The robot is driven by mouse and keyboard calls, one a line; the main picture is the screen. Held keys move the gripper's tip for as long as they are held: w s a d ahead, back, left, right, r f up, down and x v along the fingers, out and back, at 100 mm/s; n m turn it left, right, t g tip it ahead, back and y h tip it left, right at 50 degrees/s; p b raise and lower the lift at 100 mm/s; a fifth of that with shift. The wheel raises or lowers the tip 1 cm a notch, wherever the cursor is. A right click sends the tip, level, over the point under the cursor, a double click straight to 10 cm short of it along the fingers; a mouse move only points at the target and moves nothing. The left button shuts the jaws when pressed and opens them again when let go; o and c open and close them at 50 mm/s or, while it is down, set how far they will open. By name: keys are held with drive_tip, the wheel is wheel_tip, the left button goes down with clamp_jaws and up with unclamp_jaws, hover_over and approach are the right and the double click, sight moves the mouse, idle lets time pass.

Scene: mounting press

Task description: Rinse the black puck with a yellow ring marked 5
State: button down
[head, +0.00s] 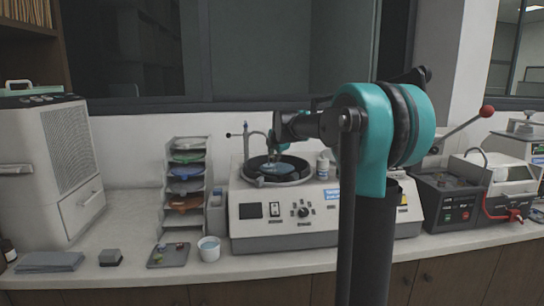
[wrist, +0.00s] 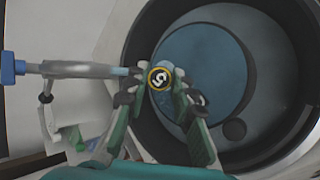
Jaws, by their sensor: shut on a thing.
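The black puck (wrist: 159,79) with a yellow ring and a 5 is between the fingertips of my gripper (wrist: 160,84) in the wrist view. My gripper is shut on it, above the bowl of the polishing machine. A tap spout (wrist: 90,70) reaches in from the left, its tip close beside the puck. A pale blue patch shows just behind the puck; I cannot tell if it is running water. Below lies the blue disc (wrist: 200,62) in the dark bowl (wrist: 285,80). In the head view my gripper (head: 277,148) is over the machine (head: 285,222); the puck is too small to make out.
A rack of coloured discs (head: 186,185) stands left of the machine. A white cup (head: 209,248) and a small tray (head: 168,255) with small pieces sit in front. A red-knobbed press (head: 455,195) is at the right.

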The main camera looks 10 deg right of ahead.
drive_tip(key=shift+s+d+r, duration=0.15)
drive_tip(key=shift+s+d, duration=0.3)
drive_tip(key=shift+s, duration=0.35)
drive_tip(key=shift+s+d+r, duration=0.15)
drive_tip(key=shift+s+d, duration=0.25)
drive_tip(key=shift+s, duration=0.35)
drive_tip(key=shift+s+d+r, duration=0.15)
drive_tip(key=shift+s+d, duration=0.3)
drive_tip(key=shift+s, duration=0.35)
drive_tip(key=shift+s+d+r, duration=0.25)
drive_tip(key=shift+s+r, duration=0.2)
drive_tip(key=shift+r, duration=0.4)
drive_tip(key=shift+s+d+r, duration=0.25)
drive_tip(key=shift+s+r, duration=0.15)
drive_tip(key=shift+r, duration=0.45)
drive_tip(key=shift+s+d+r, duration=0.25)
drive_tip(key=shift+s+r, duration=0.2)
drive_tip(key=shift+r, duration=0.4)
drive_tip(key=shift+s+r+n+g+h, duration=0.3)
drive_tip(key=shift+s+g+h, duration=0.35)
drive_tip(key=shift+g, duration=0.5)
drive_tip(key=shift+s+r+n+g+h, duration=0.35)
drive_tip(key=shift+g+h, duration=0.45)
drive_tip(key=shift+g, duration=0.3)
drive_tip(key=shift+s+r+n+g+h, duration=0.3)
drive_tip(key=shift+s+g+h, duration=0.35)
drive_tip(key=shift+g, duration=0.5)
drive_tip(key=shift+w, duration=0.15)
